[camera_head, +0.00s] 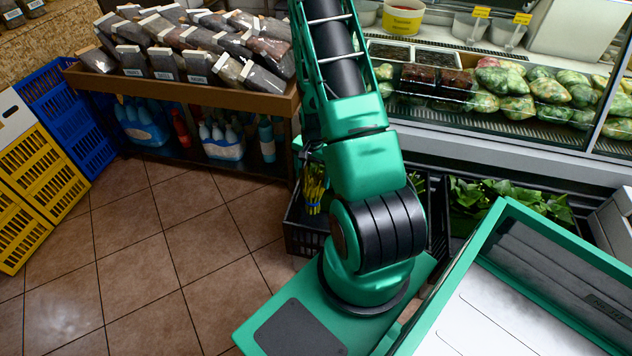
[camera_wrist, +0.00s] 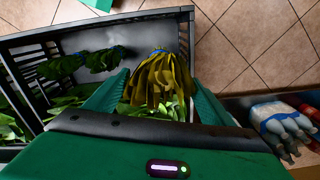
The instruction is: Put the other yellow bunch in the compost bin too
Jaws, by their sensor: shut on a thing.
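A yellow leafy bunch (camera_wrist: 161,82) with a blue band is between the fingers of my gripper (camera_wrist: 158,88) in the wrist view. My gripper is shut on it. The bunch hangs over one end of a dark crate (camera_wrist: 100,27); I cannot tell whether it touches the crate. In the head view, yellow-green stems (camera_head: 314,183) with a blue band show beside my arm, over the crate's left end (camera_head: 303,238); they look like the same bunch. My gripper is hidden in the head view. I cannot make out a compost bin in either view.
Green leafy bunches (camera_wrist: 62,66) lie in the crate, and more greens (camera_head: 510,192) are at the right. A wooden shelf (camera_head: 185,92) with bags and bottles stands behind. Blue crates (camera_head: 62,110) and yellow crates (camera_head: 45,185) stand at the left. The tiled floor (camera_head: 150,260) between is clear.

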